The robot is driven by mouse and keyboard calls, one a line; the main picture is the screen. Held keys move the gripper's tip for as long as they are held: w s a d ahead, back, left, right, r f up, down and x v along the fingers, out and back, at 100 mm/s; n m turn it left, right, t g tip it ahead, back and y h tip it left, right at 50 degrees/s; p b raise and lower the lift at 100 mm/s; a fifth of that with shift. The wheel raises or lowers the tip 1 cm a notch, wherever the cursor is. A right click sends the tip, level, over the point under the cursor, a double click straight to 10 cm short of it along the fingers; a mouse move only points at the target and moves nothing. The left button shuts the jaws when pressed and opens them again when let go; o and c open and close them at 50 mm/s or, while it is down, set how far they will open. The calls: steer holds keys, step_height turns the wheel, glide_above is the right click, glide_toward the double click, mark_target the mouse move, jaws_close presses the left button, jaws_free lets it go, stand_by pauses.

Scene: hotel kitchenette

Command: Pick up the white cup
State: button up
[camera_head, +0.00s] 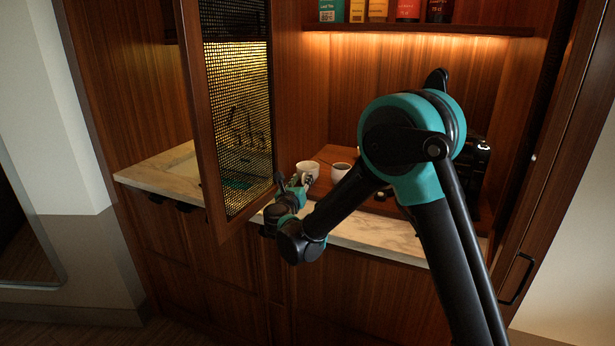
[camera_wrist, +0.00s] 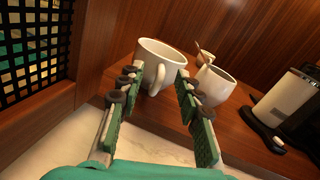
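Two white cups stand side by side on a wooden tray in the alcove. The left white cup (camera_head: 309,167) also shows in the wrist view (camera_wrist: 168,57), upright, its handle facing my gripper. The right white cup (camera_head: 339,172) is also in the wrist view (camera_wrist: 214,86), beyond my right finger; its inside looks dark in the head view. My gripper (camera_wrist: 158,78) is open, its two green fingers on either side of the left cup's handle. I cannot tell whether either finger touches it. In the head view my gripper (camera_head: 299,184) is small and partly covers the left cup.
The wooden tray (camera_wrist: 240,135) lies on a pale marble counter (camera_head: 385,236). An open mesh cabinet door (camera_head: 238,120) stands close at the left. A black and silver machine (camera_wrist: 288,98) stands at the right. A shelf (camera_head: 420,29) with several boxes hangs above.

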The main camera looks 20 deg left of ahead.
steer(key=shift+w, duration=0.5)
steer(key=shift+c, duration=0.6)
jaws_close()
steer(key=shift+r, duration=0.1)
